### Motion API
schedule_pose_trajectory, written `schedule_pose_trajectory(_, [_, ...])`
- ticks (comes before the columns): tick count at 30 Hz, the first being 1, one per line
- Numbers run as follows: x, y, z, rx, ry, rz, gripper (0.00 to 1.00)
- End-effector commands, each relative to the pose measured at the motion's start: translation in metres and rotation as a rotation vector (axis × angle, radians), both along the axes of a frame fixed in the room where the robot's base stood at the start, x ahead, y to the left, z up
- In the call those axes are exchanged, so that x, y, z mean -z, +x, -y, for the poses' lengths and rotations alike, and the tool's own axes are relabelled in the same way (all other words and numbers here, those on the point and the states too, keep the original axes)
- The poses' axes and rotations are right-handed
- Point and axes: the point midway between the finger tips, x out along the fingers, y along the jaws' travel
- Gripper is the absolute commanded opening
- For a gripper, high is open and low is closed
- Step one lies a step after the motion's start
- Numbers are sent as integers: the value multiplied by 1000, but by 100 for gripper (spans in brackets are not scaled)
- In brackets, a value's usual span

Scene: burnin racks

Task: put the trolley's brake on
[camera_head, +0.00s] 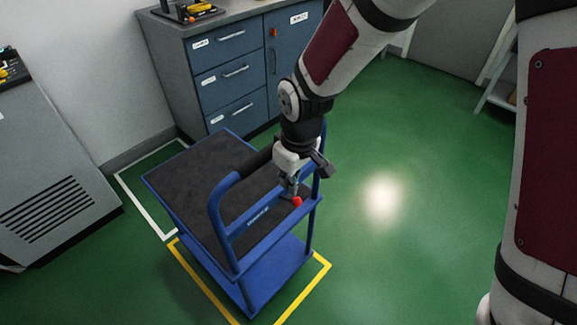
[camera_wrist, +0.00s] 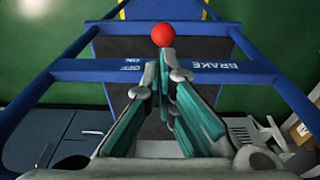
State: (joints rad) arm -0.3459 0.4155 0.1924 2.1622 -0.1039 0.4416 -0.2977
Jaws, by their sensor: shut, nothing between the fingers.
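The blue trolley (camera_head: 228,238) with a dark deck stands on the green floor. Its handle-end crossbar carries BRAKE and OFF/ON lettering, legible in the wrist view (camera_wrist: 216,66). The brake's red ball knob (camera_head: 297,201) is at that end; in the wrist view the red knob (camera_wrist: 163,35) shows just beyond my fingertips. My gripper (camera_head: 292,187) is shut and empty, pointing down at the crossbar. Its tips (camera_wrist: 164,56) are very close to the knob; I cannot tell whether they touch it. The lever's stem is mostly hidden behind the fingers, so its setting is unclear.
A blue drawer cabinet (camera_head: 228,72) stands behind the trolley. A grey vented unit (camera_head: 45,165) is at the left. Yellow floor tape (camera_head: 201,283) runs around the trolley's near end, white tape (camera_head: 145,208) beyond. Open green floor lies to the right.

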Motion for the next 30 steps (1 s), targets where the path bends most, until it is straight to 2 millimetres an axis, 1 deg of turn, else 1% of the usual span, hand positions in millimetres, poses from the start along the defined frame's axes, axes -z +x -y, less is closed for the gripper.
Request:
schedule_pose_trajectory(3, [7,-1,2,0,1,1,0])
schedule_pose_trajectory(6, [9,-2,3,0,1,1,0])
schedule_pose_trajectory(17, [9,-1,3,0,1,1,0])
schedule_pose_trajectory(30, [12,4,6,0,0,0,0])
